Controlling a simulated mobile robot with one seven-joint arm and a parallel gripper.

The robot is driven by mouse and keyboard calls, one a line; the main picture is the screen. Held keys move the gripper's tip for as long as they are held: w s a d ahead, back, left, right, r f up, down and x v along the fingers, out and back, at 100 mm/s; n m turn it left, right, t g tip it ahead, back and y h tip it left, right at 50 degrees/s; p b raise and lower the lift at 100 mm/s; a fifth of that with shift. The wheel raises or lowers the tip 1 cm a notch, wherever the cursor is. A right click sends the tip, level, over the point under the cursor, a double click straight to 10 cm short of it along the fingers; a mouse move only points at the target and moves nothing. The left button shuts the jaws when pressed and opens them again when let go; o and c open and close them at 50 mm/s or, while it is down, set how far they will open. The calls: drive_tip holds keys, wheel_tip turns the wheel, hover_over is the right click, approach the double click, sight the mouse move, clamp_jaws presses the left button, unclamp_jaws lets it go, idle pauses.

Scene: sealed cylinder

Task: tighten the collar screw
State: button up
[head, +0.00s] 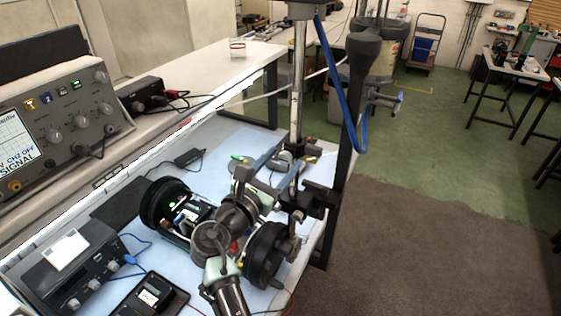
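The cylinder lies on the light blue bench mat, with a black round end cap (165,203) at its left and a larger black end (265,256) at its right. Electronics with a small green light (185,212) show between the ends. My arm crosses in front and hides much of the middle. My gripper is hard to separate from the clutter beyond my wrist. Two blue-grey bars (268,157) lie there near the upright metal pole (297,100); I cannot tell whether they are its fingers. I cannot make out the collar screw.
An oscilloscope (68,117) stands on the left shelf. A black box instrument (70,265) and a handheld meter (152,296) sit at the front left. A black clamp (315,199) and blue hose (340,90) are by the pole. Open floor (430,240) lies right.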

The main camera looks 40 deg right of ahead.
clamp_jaws()
